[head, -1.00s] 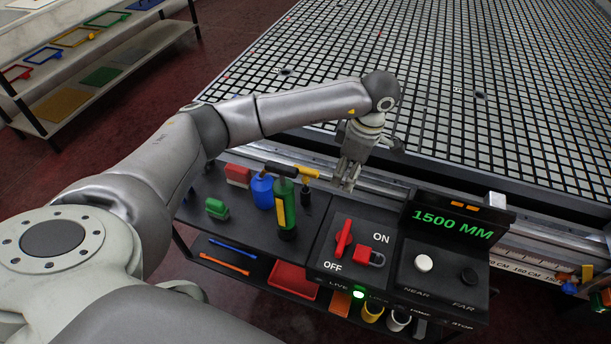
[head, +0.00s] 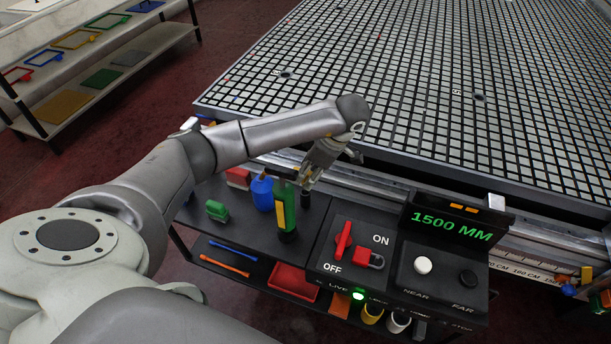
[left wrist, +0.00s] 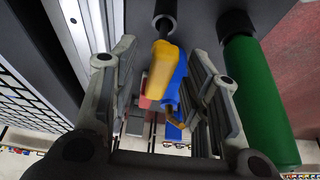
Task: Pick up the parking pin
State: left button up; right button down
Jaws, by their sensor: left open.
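A black pin with a yellow handle, which looks like the parking pin (head: 305,197), stands upright on the black console shelf, behind the green cylinder. In the head view my left gripper (head: 307,181) is over its top and hides most of the yellow handle. In the left wrist view the yellow handle (left wrist: 161,68) lies between my two open fingers (left wrist: 162,52), with its black part (left wrist: 165,12) beyond. The fingers look apart from it, but contact is hard to judge. My right gripper is not in view.
The green cylinder (head: 286,215) with a yellow stripe stands close beside the pin; a blue bottle (head: 262,193) and red block (head: 238,178) are to the left. The control panel (head: 322,252) with red switch is to the right. The grid table edge (head: 400,160) rises behind.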

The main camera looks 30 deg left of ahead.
pick_arm(q)
jog(key=shift+x, duration=1.15)
grip_shut()
